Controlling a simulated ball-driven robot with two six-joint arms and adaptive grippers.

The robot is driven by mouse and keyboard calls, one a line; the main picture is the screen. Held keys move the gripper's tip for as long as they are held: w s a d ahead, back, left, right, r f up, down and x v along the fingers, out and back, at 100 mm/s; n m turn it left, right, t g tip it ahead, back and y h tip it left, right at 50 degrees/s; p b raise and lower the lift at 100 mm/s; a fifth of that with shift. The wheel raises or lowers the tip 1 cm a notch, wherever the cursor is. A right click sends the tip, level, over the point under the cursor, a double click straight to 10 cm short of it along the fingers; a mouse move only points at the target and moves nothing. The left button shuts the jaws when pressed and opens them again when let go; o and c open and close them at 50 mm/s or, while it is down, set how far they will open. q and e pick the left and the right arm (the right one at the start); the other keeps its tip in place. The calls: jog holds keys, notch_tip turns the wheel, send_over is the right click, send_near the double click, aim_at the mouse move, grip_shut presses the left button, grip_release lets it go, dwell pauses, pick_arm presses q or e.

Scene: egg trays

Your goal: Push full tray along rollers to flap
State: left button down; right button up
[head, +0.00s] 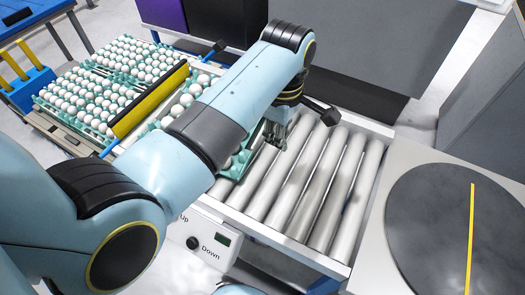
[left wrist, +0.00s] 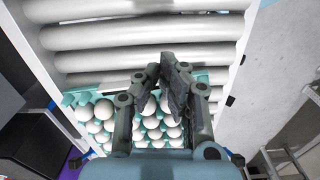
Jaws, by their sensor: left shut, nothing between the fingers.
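A teal egg tray (head: 238,168) with white eggs sits at the left end of the rollers, largely hidden under my left arm in the head view. The tray's teal edge (left wrist: 70,98) and several eggs also show in the left wrist view. My left gripper (head: 275,137) is shut and empty at the tray's roller-side edge; its fingers (left wrist: 165,75) overlap that edge in the left wrist view. I cannot tell whether they touch the tray. The grey rollers (head: 312,185) beyond it are bare. I cannot identify the flap. My right gripper is not in view.
More egg-filled trays (head: 95,85) lie to the left, behind a yellow-and-black bar (head: 150,98). A dark round plate (head: 450,225) with a yellow stripe lies right of the rollers. A control box (head: 205,240) marked "Up" and "Down" is in front.

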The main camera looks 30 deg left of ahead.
aim_at(262, 160)
pick_arm(q)
notch_tip(262, 160, down, 9)
jog(key=shift+r+b, duration=0.1)
jog(key=shift+b, duration=0.45)
jog(key=a+p, duration=0.1)
jog(key=a, duration=0.2)
jog(key=shift+a, duration=0.5)
jog(key=shift+a, duration=0.15)
